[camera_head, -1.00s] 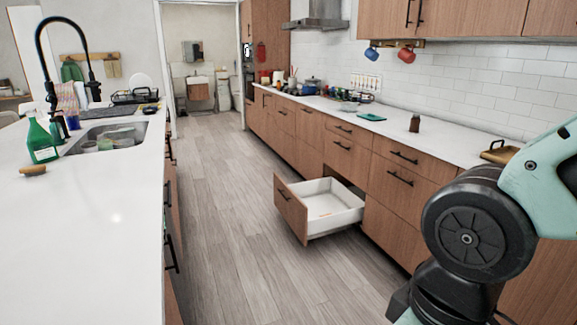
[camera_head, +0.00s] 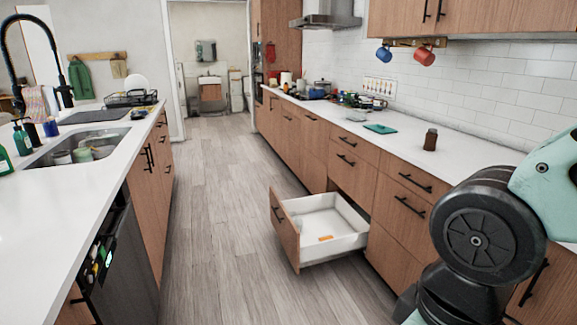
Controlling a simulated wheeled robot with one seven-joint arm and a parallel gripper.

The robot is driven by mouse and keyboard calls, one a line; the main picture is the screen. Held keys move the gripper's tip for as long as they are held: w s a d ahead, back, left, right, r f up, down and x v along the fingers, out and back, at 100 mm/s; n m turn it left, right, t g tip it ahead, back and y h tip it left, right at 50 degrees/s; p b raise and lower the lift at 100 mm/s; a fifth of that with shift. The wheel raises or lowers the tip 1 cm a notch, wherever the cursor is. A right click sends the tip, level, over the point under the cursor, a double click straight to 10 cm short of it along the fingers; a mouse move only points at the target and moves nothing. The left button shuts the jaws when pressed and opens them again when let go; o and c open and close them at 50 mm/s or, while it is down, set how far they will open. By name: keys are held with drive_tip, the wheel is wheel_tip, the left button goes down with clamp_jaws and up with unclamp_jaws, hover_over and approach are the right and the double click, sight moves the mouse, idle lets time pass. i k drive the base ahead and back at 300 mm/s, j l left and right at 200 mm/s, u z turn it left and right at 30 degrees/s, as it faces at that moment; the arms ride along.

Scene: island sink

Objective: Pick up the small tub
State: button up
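I cannot tell for sure which thing is the small tub. Several small round containers sit in the island sink (camera_head: 95,142) at the left. One is a greenish, pale container (camera_head: 82,154), and a pale one (camera_head: 62,157) is beside it. They are small, and the sink's near edge partly hides them. My gripper is out of view. Only part of my arm shows at the lower right, well away from the sink.
A drawer (camera_head: 285,235) stands open into the aisle, with a small orange item (camera_head: 325,238) inside. The wooden floor (camera_head: 205,190) between the counters is otherwise clear. A brown jar (camera_head: 430,139) stands on the right counter. A dark dishwasher (camera_head: 125,265) is in the island front.

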sight(355, 114)
drive_tip(key=i+j, duration=0.15)
drive_tip(key=i, duration=0.2)
drive_tip(key=i+j+u, duration=0.1)
drive_tip(key=i, duration=0.25)
drive_tip(key=i+j, duration=0.5)
drive_tip(key=i+l, duration=0.2)
drive_tip(key=i, duration=0.5)
drive_tip(key=i+l+z, duration=0.1)
drive_tip(key=i, duration=0.6)
drive_tip(key=i+l, duration=0.25)
drive_tip(key=i, duration=0.45)
